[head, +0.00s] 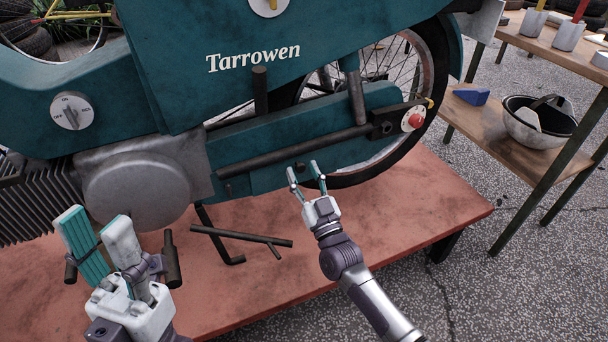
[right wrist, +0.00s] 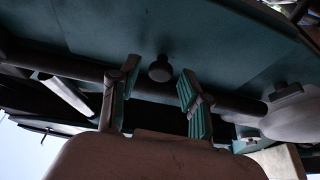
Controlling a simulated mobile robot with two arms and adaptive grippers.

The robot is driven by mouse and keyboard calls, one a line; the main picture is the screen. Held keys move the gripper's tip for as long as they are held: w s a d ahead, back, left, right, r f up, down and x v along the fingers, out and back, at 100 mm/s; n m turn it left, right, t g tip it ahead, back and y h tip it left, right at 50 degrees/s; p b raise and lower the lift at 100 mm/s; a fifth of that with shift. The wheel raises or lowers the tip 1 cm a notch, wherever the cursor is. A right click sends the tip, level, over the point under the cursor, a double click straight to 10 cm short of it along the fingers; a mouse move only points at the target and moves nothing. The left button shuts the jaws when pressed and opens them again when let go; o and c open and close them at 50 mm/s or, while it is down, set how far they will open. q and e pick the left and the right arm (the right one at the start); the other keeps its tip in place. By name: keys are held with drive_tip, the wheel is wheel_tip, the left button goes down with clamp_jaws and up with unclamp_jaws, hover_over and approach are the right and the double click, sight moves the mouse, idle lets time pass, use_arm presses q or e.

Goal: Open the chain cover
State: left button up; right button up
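The chain cover (head: 255,138) is the long teal panel low on the motorcycle, in front of the rear wheel. It looks shut, and a dark pipe crosses its front. A small dark round knob (head: 300,166) sticks out below the pipe; the knob also shows in the right wrist view (right wrist: 160,69). My right gripper (head: 304,169) is open and empty just in front of the knob. In the right wrist view, the knob appears between and beyond the fingertips; contact is not visible. My left gripper (head: 96,217) is open and empty at the lower left, apart from the cover.
The motorcycle stands on a reddish platform (head: 430,208). Its dark pipe (head: 290,152) and kickstand (head: 215,235) lie close to my arms. A round grey engine casing (head: 138,190) is at left. A wooden shelf (head: 495,140) with a bowl (head: 538,125) stands at right.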

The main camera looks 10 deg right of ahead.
clamp_jaws()
drive_tip(key=shift+f, duration=0.1)
